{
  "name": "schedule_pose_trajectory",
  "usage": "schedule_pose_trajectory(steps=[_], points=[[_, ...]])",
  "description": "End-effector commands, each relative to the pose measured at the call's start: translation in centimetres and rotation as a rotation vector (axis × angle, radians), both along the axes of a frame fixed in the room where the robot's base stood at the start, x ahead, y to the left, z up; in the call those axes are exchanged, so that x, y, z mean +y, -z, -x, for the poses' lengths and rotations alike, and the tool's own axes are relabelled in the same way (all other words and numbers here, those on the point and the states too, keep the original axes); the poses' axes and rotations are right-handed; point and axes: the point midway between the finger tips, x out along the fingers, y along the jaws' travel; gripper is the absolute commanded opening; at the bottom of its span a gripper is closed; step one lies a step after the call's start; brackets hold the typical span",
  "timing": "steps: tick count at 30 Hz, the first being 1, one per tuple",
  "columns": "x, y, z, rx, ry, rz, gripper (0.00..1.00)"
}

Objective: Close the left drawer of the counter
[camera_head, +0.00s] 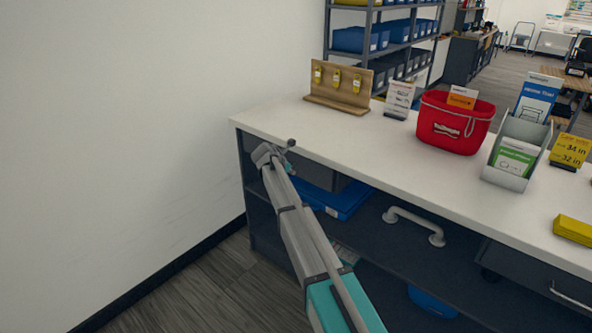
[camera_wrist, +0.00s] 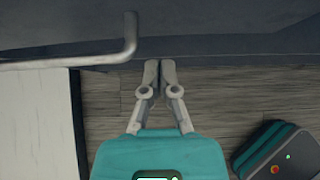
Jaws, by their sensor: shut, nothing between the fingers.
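The counter (camera_head: 340,135) has a white top and a dark grey body. The left drawer (camera_head: 320,174) is under its left end, partly behind my arm; I cannot tell how far it stands out. In the wrist view, a light grey bar handle (camera_wrist: 75,62) bends towards a dark front (camera_wrist: 230,42) at the top. My gripper (camera_wrist: 160,64) is shut and empty. Its fingertips are right of the handle's bent end, close to the dark front's lower edge; contact is unclear. In the head view my arm reaches the counter's left end, and my fingers cannot be made out.
A blue bin (camera_head: 340,203) and a white bar (camera_head: 415,226) are on the shelf below. A right drawer (camera_head: 535,277) has a thin handle. A red basket (camera_head: 455,132) and a card holder (camera_head: 515,158) stand on top. A wall (camera_head: 110,150) closes the left side.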

Motion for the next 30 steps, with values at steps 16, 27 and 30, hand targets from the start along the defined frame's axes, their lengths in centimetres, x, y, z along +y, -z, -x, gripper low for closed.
schedule_pose_trajectory(steps=[16, 27, 30], points=[[3.1, -5.1, 3.6, 0.001, 0.001, 0.0, 0.0], [4.5, -6.9, 5.1, 0.001, 0.001, -0.001, 0.0], [4.6, -7.1, 5.2, 0.002, 0.002, -0.001, 0.0]])
